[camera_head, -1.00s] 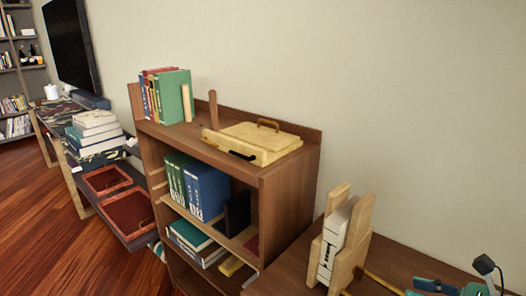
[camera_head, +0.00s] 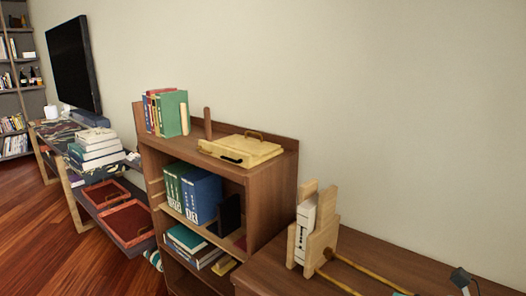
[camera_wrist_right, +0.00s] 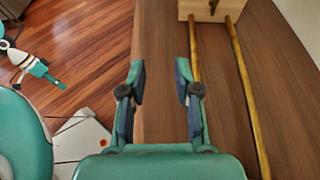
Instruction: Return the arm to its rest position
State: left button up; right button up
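My right gripper (camera_wrist_right: 160,70) is open in the right wrist view. Its two dark-tipped teal fingers stand apart with nothing between them, over the edge of the brown wooden table (camera_wrist_right: 165,45). A teal and white arm end, which looks like my left gripper (camera_wrist_right: 45,75), shows small at the left of that view, over the floor; its fingers are too small to read. In the head view, only a small dark piece on a pale stem (camera_head: 460,277) shows at the bottom right. I cannot tell which part of me it is.
A wooden holder (camera_head: 326,240) with white books and two long rods stands on the table. Left of it is a bookshelf (camera_head: 272,200) with books and a yellow box (camera_head: 240,150) on top. Farther left is a low bench with red trays (camera_head: 127,222). Floor is clear at lower left.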

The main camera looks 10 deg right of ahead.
jog(key=a+f+g+y, duration=0.1)
jog(key=a, duration=0.2)
jog(key=w+a+f+n+g+y+p, duration=0.1)
jog(key=a, duration=0.2)
jog(key=a+f+g+y+p, duration=0.1)
jog(key=a, duration=0.2)
jog(key=shift+w+a+f+n, duration=0.1)
jog(key=shift+w+n, duration=0.05)
jog(key=shift+n, duration=0.15)
jog(key=s+a+f+n+g+p, duration=0.4)
jog(key=s+a+f+n+g, duration=0.3)
jog(key=a+f, duration=0.5)
jog(key=s+a+f+n+g+h+p, duration=0.1)
jog(key=s+a+f+n+g+h, duration=0.15)
jog(key=s, duration=0.25)
jog(key=s+a+f+n+g+h+p, duration=0.1)
jog(key=s+f+n+g+h, duration=0.15)
jog(key=s+f+n, duration=0.2)
notch_tip(320, 180, down, 5)
jog(key=s+n+h, duration=0.2)
jog(key=s+n, duration=0.1)
jog(key=n, duration=0.3)
jog(key=w+d+f+n+t, duration=0.1)
jog(key=w+n+t, duration=0.3)
jog(key=w, duration=0.2)
jog(key=shift+w+d+n+t+h, duration=0.15)
jog(key=shift+w+n+t+h, duration=0.15)
jog(key=shift+w+t, duration=0.1)
